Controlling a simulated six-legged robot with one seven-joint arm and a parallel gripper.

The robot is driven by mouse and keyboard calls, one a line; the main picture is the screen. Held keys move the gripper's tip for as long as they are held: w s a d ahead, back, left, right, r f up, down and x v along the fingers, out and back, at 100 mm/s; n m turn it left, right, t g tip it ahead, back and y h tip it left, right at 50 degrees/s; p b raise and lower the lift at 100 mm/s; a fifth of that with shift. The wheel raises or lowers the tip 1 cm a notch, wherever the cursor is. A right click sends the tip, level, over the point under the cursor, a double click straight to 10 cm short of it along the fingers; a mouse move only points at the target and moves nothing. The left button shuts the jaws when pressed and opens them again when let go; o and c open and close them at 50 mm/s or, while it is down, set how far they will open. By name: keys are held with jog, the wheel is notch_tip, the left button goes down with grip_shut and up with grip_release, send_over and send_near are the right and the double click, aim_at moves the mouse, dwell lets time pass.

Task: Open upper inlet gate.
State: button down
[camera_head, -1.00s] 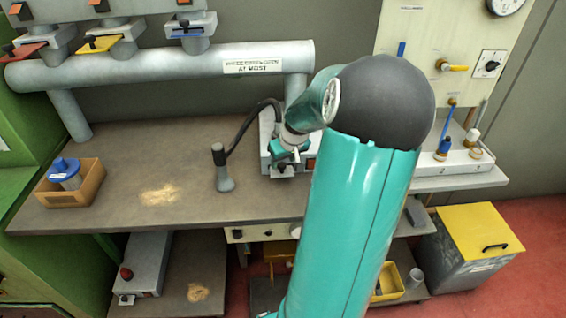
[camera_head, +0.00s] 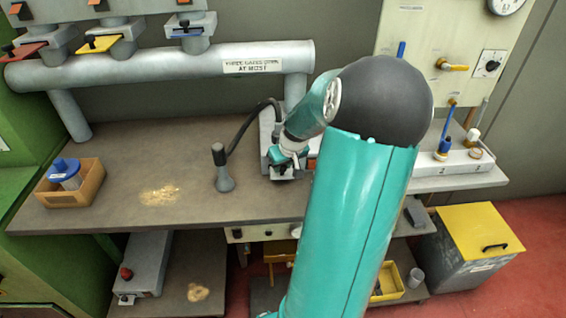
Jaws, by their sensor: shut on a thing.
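My gripper (camera_head: 282,160) is at the front of a grey box unit (camera_head: 267,130) on the back of the bench, left of my arm. Its jaws are shut on a small part at the box's front, which looks like the gate handle; the fingers hide most of it. A small grey fitting (camera_head: 284,173) shows just below the fingers. My forearm and wrist hide the box's right part. I cannot tell how far the gate stands open.
A black hose with a grey nozzle (camera_head: 222,170) stands left of the gripper. Red (camera_head: 25,50), yellow (camera_head: 100,44) and blue (camera_head: 184,31) gates sit above a grey pipe (camera_head: 170,62). A brown tray (camera_head: 70,190) is far left.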

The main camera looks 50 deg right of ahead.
jog(key=s+a, duration=0.2)
jog(key=a, duration=0.1)
jog(key=shift+s+r, duration=0.1)
jog(key=shift+s, duration=0.15)
jog(key=c, duration=1.1)
grip_release()
jog(key=shift+c, duration=0.2)
jog(key=v, duration=1.3)
jog(key=shift+r, duration=0.35)
jog(key=shift+s, duration=0.15)
